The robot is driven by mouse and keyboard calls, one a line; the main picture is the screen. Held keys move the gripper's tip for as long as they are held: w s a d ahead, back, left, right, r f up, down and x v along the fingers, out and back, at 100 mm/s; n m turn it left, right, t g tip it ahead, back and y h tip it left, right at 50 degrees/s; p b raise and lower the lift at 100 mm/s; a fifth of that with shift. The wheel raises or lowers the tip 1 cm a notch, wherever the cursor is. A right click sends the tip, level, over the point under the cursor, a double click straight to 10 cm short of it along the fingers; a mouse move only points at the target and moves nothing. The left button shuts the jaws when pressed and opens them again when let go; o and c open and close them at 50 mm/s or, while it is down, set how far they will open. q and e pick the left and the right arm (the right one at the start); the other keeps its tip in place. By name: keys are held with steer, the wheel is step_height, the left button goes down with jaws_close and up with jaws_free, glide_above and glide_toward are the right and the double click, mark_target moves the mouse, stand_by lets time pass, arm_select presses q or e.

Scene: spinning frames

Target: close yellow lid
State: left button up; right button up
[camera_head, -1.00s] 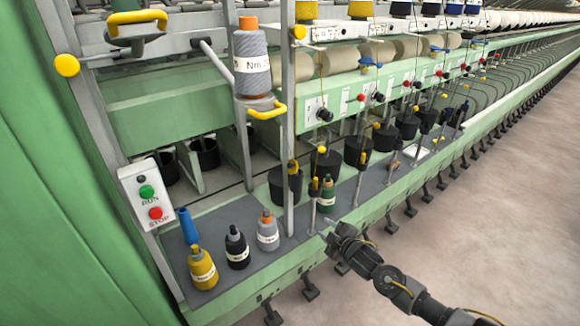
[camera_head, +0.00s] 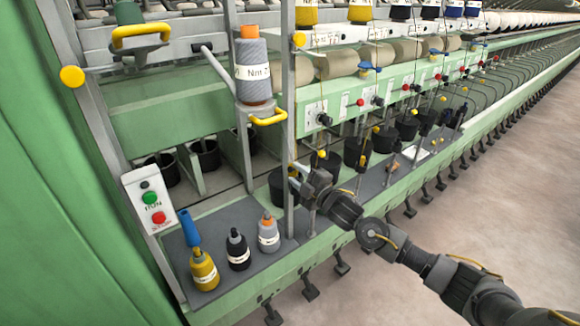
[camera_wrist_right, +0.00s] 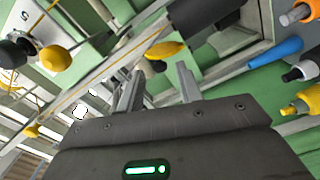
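A small yellow lid-like piece (camera_head: 293,170) sits on the upright post in the head view, at the tip of my right gripper (camera_head: 300,178), which partly covers it. In the right wrist view, a yellow oval piece (camera_wrist_right: 165,50), probably the same one, shows just beyond the fingers with a dark ball beneath it. My right gripper's two fingers (camera_wrist_right: 158,88) stand apart with nothing clearly between them. I cannot tell whether they touch the yellow piece. My left gripper is in neither view.
Yellow (camera_head: 203,270), black (camera_head: 237,250) and grey (camera_head: 268,233) bobbins and a blue cone (camera_head: 189,228) stand on the ledge to the left. A large grey cone (camera_head: 253,70) stands above. A control box (camera_head: 150,208) is at left. The floor (camera_head: 490,205) is clear.

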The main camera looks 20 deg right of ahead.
mark_target(292, 171)
steer(key=shift+p+x, duration=0.35)
steer(key=shift+x, duration=1.6)
steer(key=shift+c, duration=0.4)
jaws_close()
